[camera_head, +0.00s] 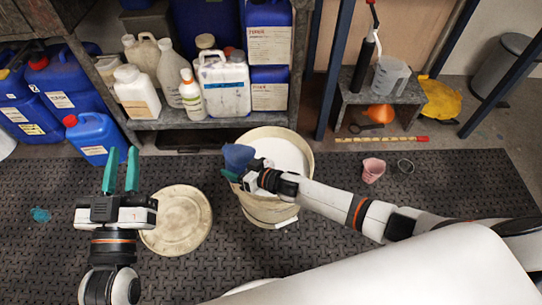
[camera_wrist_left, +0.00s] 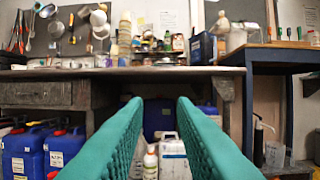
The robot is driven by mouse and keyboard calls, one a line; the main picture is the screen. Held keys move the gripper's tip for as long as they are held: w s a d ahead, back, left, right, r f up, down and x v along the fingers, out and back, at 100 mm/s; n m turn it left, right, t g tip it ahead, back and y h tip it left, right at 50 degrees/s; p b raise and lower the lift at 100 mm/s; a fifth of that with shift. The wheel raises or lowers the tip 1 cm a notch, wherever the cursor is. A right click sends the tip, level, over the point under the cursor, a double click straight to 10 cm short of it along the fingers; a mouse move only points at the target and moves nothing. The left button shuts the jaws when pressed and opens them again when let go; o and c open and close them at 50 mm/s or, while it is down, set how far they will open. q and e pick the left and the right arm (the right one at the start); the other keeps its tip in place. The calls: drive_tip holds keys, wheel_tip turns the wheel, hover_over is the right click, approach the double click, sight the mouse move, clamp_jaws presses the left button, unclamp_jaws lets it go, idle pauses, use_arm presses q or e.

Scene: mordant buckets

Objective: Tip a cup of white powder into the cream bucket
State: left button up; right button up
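The cream bucket (camera_head: 270,212) stands open on the dark mat in the head view, with a white surface inside. My right gripper (camera_head: 242,174), reaching in from the right, is shut on a blue cup (camera_head: 238,156) above the left part of the bucket's mouth. The cup looks tilted; its inside is hidden, so I cannot tell whether powder is in it. My left gripper (camera_head: 122,160) is open and empty, left of the bucket, pointing toward the shelves. Its two green fingers stand wide apart in the left wrist view (camera_wrist_left: 158,105).
A round cream lid (camera_head: 176,220) lies on the mat left of the bucket. Blue canisters (camera_head: 94,136) and a shelf of white bottles (camera_head: 224,84) stand behind.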

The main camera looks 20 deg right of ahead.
sight(231, 160)
drive_tip(key=shift+s+a+r+n+h+p, duration=0.15)
drive_tip(key=shift+a+n+h+p, duration=0.2)
drive_tip(key=shift+p, duration=0.2)
use_arm(q)
wheel_tip(231, 160, down, 6)
drive_tip(key=a+g+y, duration=0.1)
drive_tip(key=g, duration=0.3)
drive_tip(key=shift+f, duration=0.15)
use_arm(e)
drive_tip(key=shift+a+f+n+h, duration=0.2)
drive_tip(key=shift+f+n+h, duration=0.25)
drive_tip(key=shift+n, duration=0.1)
use_arm(q)
drive_tip(key=shift+g, duration=0.3)
use_arm(e)
drive_tip(key=shift+r, duration=0.1)
